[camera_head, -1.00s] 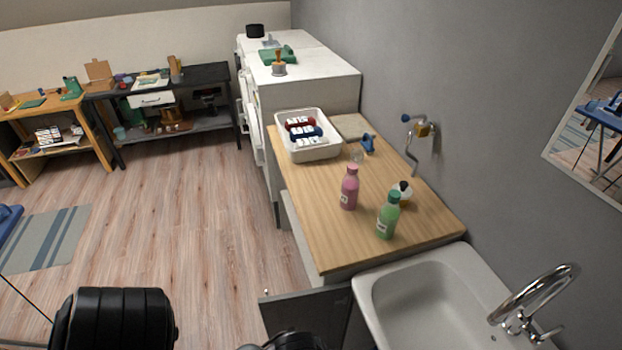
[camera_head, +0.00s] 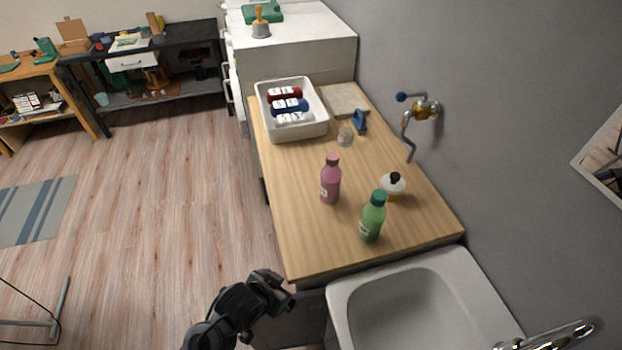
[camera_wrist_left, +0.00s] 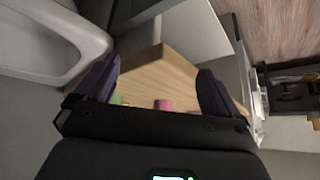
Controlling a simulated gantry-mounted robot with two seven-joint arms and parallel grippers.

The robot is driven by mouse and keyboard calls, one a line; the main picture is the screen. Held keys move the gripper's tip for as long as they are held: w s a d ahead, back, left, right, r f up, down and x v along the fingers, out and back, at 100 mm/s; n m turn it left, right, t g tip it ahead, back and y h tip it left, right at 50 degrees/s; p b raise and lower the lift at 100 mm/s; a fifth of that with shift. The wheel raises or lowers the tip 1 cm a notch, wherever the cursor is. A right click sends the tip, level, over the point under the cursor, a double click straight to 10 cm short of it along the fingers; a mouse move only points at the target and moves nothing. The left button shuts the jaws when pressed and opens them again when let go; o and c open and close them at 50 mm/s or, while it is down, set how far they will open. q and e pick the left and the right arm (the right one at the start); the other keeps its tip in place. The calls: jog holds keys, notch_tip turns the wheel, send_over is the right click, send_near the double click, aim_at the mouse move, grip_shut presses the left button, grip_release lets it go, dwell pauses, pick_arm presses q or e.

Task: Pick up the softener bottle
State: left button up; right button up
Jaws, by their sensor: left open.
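A pink bottle (camera_head: 330,180) and a green bottle (camera_head: 372,218) stand upright on the wooden counter, the green one nearer the sink. I cannot read which label says softener. My left gripper (camera_head: 280,291) is open and empty, by the counter's near-left corner, apart from both bottles. In the left wrist view its two fingers (camera_wrist_left: 157,85) are spread wide, with the counter beyond them. Small parts of the pink bottle (camera_wrist_left: 163,105) and the green bottle (camera_wrist_left: 118,99) show low between the fingers; the gripper body hides the rest. My right gripper is not in view.
A white-and-yellow bottle with a black cap (camera_head: 393,186) stands close behind the green bottle. The sink (camera_head: 340,325) adjoins the counter's near edge.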

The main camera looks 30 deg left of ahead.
aim_at(325, 178)
pick_arm(q)
jog(key=w+t+b, duration=0.1)
jog(key=w, duration=0.3)
jog(key=w+r+t, duration=0.1)
jog(key=w, duration=0.3)
jog(key=w+a+r+t+b, duration=0.1)
jog(key=w, duration=0.3)
jog(key=shift+w+n+b, duration=0.2)
jog(key=shift+n+b, duration=0.15)
jog(key=shift+n, duration=0.05)
jog(key=w+r+t, duration=0.1)
jog(key=w+r, duration=0.1)
jog(key=w, duration=0.3)
jog(key=w+a+r+t+b, duration=0.1)
jog(key=w+r+t, duration=0.1)
jog(key=w, duration=0.4)
jog(key=w+r+t, duration=0.1)
jog(key=w+r, duration=0.1)
jog(key=w, duration=0.4)
jog(key=shift+w+a+r+t+b, duration=0.1)
jog(key=shift+a+r+t+b, duration=0.05)
jog(key=shift+a+t+b, duration=0.2)
jog(key=shift+w, duration=0.4)
jog(key=shift+d+p+x, duration=0.15)
jog(key=shift+p+x, duration=0.2)
jog(key=shift+x, duration=0.55)
jog(key=shift+d+p+x, duration=0.2)
jog(key=shift+p+x, duration=0.15)
jog(key=shift+x, duration=1.4)
jog(key=shift+s, duration=0.1)
